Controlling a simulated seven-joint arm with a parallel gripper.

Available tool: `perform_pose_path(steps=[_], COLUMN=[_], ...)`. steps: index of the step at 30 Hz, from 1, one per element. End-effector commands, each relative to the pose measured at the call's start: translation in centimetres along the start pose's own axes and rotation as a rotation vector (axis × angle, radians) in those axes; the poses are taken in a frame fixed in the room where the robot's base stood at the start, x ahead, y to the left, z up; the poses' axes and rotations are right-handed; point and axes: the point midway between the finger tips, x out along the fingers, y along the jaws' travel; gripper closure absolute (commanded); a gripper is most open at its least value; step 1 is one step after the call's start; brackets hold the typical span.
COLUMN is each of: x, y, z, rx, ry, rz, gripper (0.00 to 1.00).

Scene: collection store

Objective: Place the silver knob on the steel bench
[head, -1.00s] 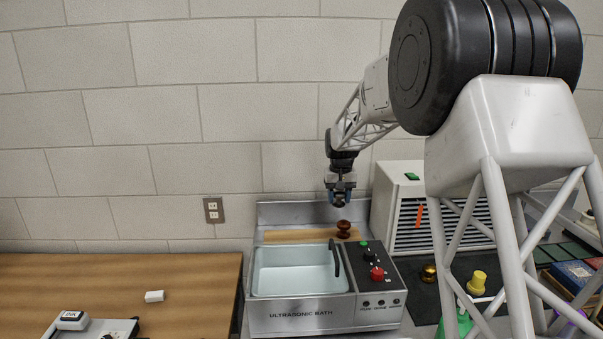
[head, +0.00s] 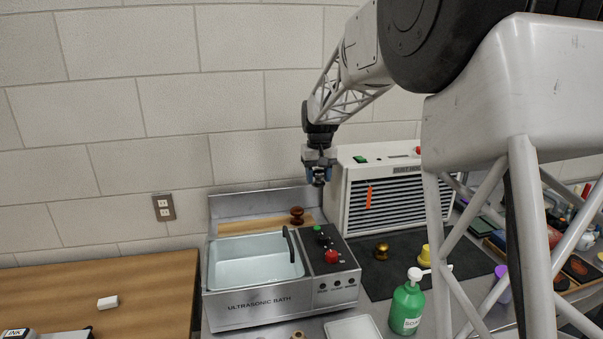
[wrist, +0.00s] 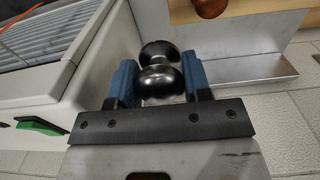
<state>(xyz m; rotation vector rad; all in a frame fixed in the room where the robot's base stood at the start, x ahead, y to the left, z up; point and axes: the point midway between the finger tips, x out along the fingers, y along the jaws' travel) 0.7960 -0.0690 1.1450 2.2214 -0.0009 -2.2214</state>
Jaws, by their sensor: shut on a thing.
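My gripper (head: 319,178) hangs in the air in front of the back wall, between the ultrasonic bath and the white fume unit. In the wrist view its blue fingers are shut on the silver knob (wrist: 160,75), a dark shiny metal knob with two rounded ends. In the head view the held knob shows only as a small dark shape below the fingers. The steel bench (head: 450,312) runs under the bath and to the right; my arm hides part of it.
The ultrasonic bath (head: 285,315) stands at the left, with a brown wooden knob (head: 297,214) behind it. The white fume unit (head: 350,195) stands right of the gripper. A dark mat (head: 395,270) carries a brass knob (head: 381,251) and a yellow one (head: 424,256). A green soap bottle (head: 407,308) stands in front.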

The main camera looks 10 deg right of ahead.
Motion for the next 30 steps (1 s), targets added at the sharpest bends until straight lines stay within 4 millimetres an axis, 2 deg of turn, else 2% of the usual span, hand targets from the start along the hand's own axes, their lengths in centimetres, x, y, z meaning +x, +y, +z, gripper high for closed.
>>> perform_pose_path(steps=[1, 6, 18, 24, 30], x=[-0.2, -0.3, 0.0, 0.4, 0.7], y=[1.0, 3.6, 8.7, 10.0, 10.8], z=[1.3, 5.1, 15.1, 18.7, 21.3], rx=[0.003, 0.003, 0.003, 0.002, 0.001], ry=[0.001, 0.001, 0.002, 0.001, 0.000], rz=[0.000, 0.000, 0.001, 0.001, 0.001], gripper=[0.89, 0.89, 0.89, 0.89, 0.89])
